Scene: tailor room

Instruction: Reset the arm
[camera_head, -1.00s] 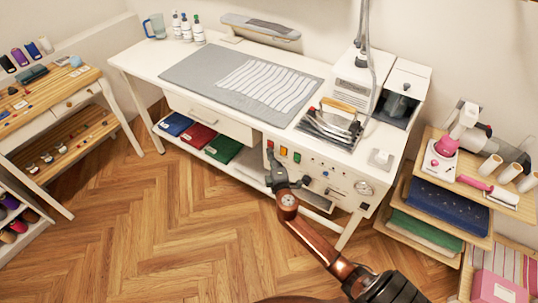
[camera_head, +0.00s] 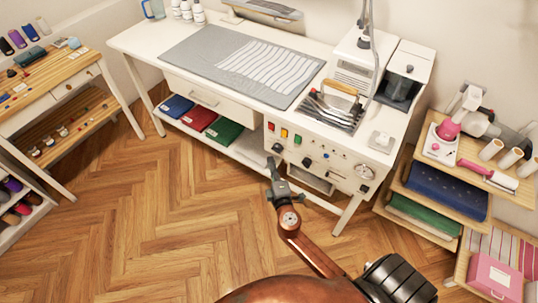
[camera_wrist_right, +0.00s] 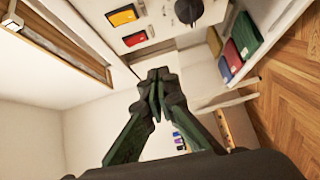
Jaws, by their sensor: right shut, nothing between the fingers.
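My right gripper (camera_head: 273,172) is in the middle of the head view, in front of the white ironing table's control panel (camera_head: 322,160). Its copper arm link comes up from the bottom of the picture. In the right wrist view the gripper (camera_wrist_right: 156,82) has its dark fingers together, with nothing between them. The coloured buttons of the panel show above the fingers there. My left gripper is not in either view.
An iron (camera_head: 342,100) rests on the ironing table (camera_head: 135,38) at its right part. Folded cloths, including a green one (camera_head: 224,130), lie on the shelf below. A shelf stand (camera_head: 500,178) is at the right. Wooden floor (camera_head: 110,220) is clear at the left.

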